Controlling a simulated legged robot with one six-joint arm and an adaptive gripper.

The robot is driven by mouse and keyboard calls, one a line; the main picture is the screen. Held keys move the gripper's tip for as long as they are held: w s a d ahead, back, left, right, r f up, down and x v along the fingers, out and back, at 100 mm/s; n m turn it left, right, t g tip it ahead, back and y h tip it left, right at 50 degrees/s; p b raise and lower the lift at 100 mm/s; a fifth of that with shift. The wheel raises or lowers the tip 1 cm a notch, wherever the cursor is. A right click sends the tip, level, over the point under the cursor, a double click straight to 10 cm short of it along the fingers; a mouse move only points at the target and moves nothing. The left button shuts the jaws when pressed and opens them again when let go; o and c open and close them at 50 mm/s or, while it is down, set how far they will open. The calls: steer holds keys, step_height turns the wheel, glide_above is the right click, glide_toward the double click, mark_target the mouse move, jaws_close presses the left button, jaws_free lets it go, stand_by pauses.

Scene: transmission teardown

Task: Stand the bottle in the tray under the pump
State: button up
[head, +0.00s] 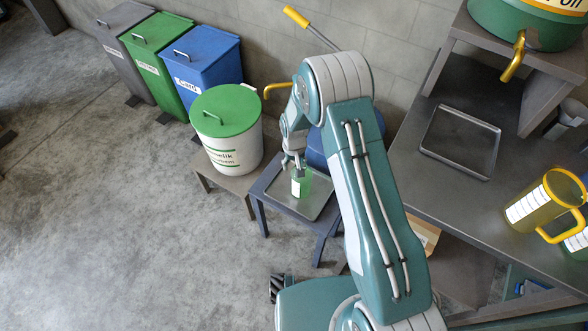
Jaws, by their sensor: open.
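A small green bottle (300,186) with a white label appears upright over the grey tray (319,206) on the low blue stand. From this angle it looks to be standing in the tray, but its base is too small to be sure. My gripper (292,164) is open at the bottle's top; I cannot tell whether the fingers touch it. The blue pump (315,148) is behind, mostly hidden by my arm. Its yellow spout (275,88) and yellow-tipped lever (296,17) show above.
A white drum with a green lid (225,110) stands left of the tray. Grey, green and blue bins line the wall. At right, a workbench holds another tray (461,141), yellow-handled jugs (541,201) and a green tank (525,22). The floor at left is clear.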

step_height(320, 180, up, 8)
steer(key=shift+r, duration=0.2)
steer(key=s+d+r+m+t, duration=0.1)
steer(key=s+d+r, duration=0.3)
steer(key=r, duration=0.8)
steer(key=s+d+r+t, duration=0.2)
steer(key=s+d+r, duration=0.25)
steer(key=r, duration=0.85)
steer(key=s+d+r+t, duration=0.1)
steer(key=s+r, duration=0.3)
steer(key=s, duration=0.5)
steer(key=s+d+r+m+t, duration=0.1)
steer(key=s+d+r, duration=0.2)
steer(key=s, duration=0.7)
steer(key=shift+s+d+r+t, duration=0.2)
steer(key=shift+r+t, duration=0.1)
steer(key=shift+r, duration=0.3)
